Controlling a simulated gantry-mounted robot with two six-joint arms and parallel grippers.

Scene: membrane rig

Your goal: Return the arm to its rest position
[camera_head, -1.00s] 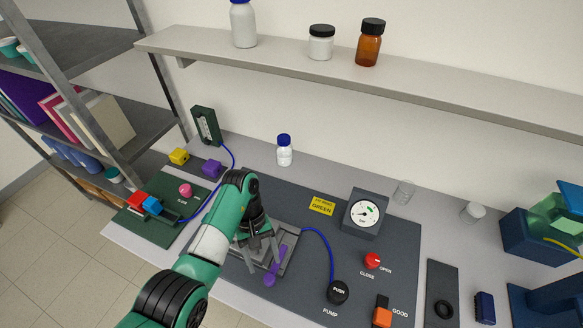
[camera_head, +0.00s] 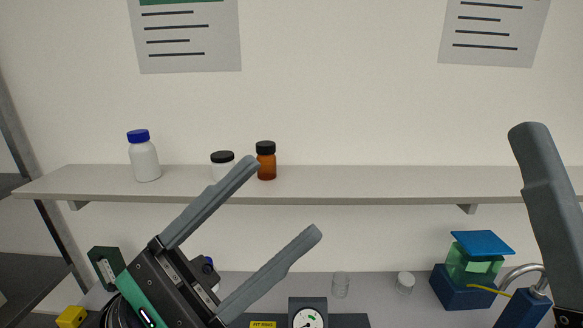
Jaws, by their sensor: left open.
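My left gripper (camera_head: 284,198) is raised in the foreground, with its two long grey fingers spread wide and nothing between them. It points up and to the right, in front of the shelf and the bench. Its green and black body enters from the lower left and hides part of the bench. One grey finger of my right gripper (camera_head: 545,195) stands up at the right edge; its other finger is out of view. The gauge (camera_head: 308,317) shows at the bottom edge, beside part of a yellow label (camera_head: 262,324). Most of the rig is below the picture.
A wall shelf (camera_head: 380,185) holds a blue-capped white bottle (camera_head: 145,160), a black-capped white jar (camera_head: 222,165) and an amber bottle (camera_head: 266,163). A blue and green device (camera_head: 472,270) stands on the bench at right. A clear glass (camera_head: 341,285) and a small white-topped container (camera_head: 404,283) stand nearby.

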